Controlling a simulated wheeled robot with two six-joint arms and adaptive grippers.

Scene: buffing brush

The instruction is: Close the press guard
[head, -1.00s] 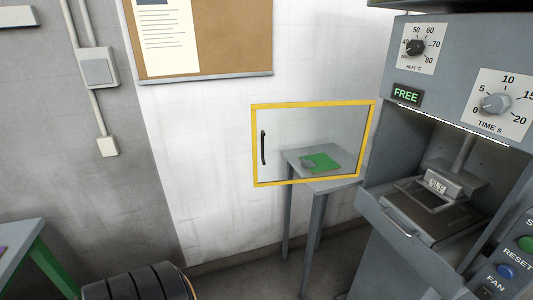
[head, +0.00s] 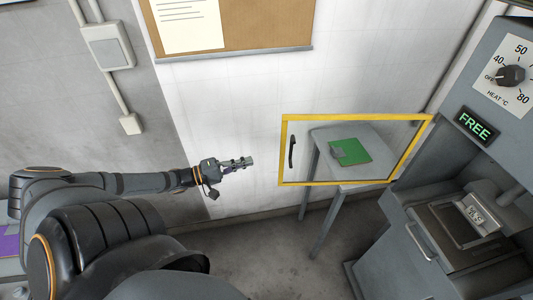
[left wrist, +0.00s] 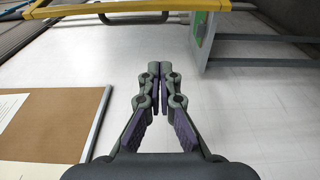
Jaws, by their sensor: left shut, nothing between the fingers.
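The press guard (head: 288,119) is a clear panel in a yellow frame, swung open to the left of the press (head: 470,235). Its black handle (head: 292,153) is near the panel's left edge. My left gripper (head: 250,161) is shut and empty, to the left of the handle and apart from it in the picture. In the left wrist view the closed fingertips (left wrist: 160,70) point towards the yellow frame (left wrist: 110,8) at the top, with a gap between. My right gripper is not in view.
A small grey table (head: 372,137) with a green mat (head: 362,149) stands behind the clear panel. The press opening at right holds a metal block (head: 474,213). A cork board (head: 250,25) and switch box (head: 106,46) are on the wall.

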